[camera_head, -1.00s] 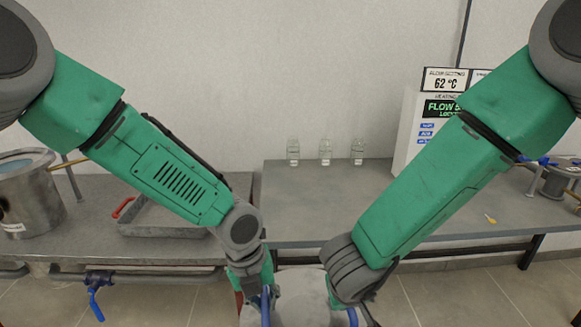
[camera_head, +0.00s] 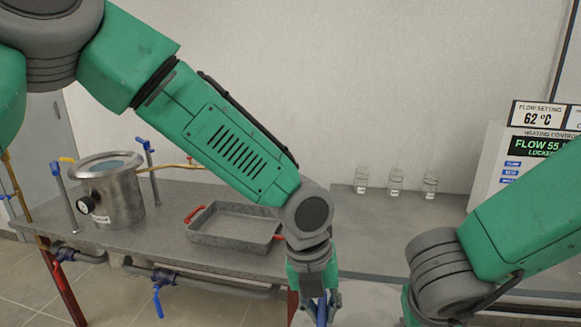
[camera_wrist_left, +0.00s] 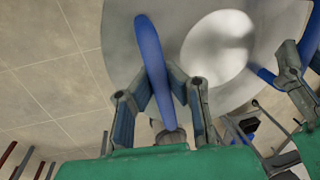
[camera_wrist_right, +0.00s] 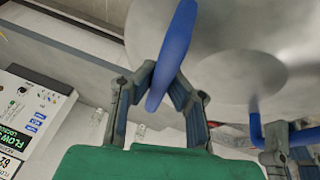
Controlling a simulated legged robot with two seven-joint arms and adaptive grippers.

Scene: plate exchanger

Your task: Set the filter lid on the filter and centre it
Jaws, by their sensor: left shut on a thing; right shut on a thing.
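The filter (camera_head: 118,200) is a steel drum with a flanged, open-looking top and a gauge on its side, on the left bench. The filter lid is a wide round grey metal disc; it shows in the left wrist view (camera_wrist_left: 125,50) and the right wrist view (camera_wrist_right: 150,28). My left gripper (camera_wrist_left: 158,92) is shut on one blue lid handle (camera_wrist_left: 150,45). My right gripper (camera_wrist_right: 157,88) is shut on the opposite blue handle (camera_wrist_right: 178,40). The lid is held in front of the benches, right of and apart from the filter; in the head view my arms hide much of it.
A grey tray (camera_head: 205,238) with red handles sits right of the filter. Valve pipes (camera_head: 68,200) stand around the filter, and a blue-handled valve (camera_head: 158,300) hangs below the bench edge. Glass jars (camera_head: 396,183) and a control box (camera_head: 490,165) stand on the right bench.

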